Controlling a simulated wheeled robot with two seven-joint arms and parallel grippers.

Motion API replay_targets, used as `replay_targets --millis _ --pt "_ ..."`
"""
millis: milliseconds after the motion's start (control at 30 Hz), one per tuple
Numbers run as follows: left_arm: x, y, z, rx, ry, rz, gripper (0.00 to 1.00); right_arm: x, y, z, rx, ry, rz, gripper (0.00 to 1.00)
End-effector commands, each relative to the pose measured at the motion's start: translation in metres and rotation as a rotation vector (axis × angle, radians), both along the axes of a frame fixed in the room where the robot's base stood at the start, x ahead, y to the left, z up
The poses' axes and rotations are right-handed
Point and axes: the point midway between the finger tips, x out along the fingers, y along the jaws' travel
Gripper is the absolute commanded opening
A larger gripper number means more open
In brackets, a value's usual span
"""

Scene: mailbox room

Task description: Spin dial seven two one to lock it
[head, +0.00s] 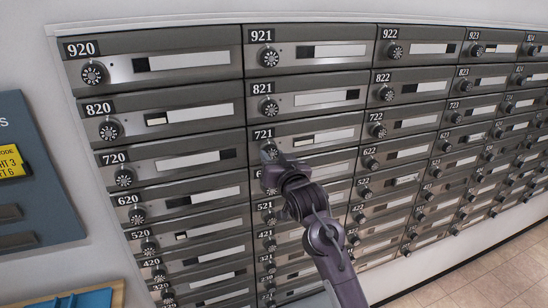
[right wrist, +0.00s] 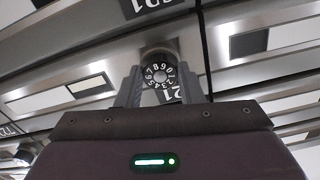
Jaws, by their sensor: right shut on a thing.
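The mailbox labelled 721 (head: 320,137) is in the second column of the wall in the head view. Its dial (head: 270,152) is mostly hidden behind my right gripper (head: 278,160), which reaches it from below. In the right wrist view the black dial with white digits (right wrist: 160,73) sits between the two fingers of my right gripper (right wrist: 160,85). The fingers are shut on the dial from both sides. A part of the upside-down number plate shows just below the dial there. My left gripper is in neither view.
Other mailboxes with the same kind of dial surround it, such as 821 (head: 310,98) above and 720 (head: 175,165) to the left. A blue panel (head: 30,170) is at the far left. Tiled floor (head: 490,270) is at the lower right.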

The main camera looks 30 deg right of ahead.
Motion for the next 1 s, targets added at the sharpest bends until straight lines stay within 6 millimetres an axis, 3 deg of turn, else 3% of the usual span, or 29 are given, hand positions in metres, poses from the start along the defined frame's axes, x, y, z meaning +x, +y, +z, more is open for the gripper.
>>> replay_targets --millis 300,333,467,767,1000 --pt "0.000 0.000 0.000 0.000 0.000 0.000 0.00 0.000 0.000 -0.002 0.001 0.004 0.001 0.11" --pt "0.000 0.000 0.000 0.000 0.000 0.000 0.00 0.000 0.000 -0.002 0.001 0.004 0.001 0.38" --pt "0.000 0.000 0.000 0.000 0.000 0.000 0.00 0.000 0.000 -0.001 0.001 0.003 0.001 0.55" --pt "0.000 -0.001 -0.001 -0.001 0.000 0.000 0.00 -0.001 0.000 -0.001 0.000 0.001 0.000 0.56" --pt "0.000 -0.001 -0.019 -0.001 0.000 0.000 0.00 -0.029 0.007 -0.006 -0.001 0.001 0.001 0.56"
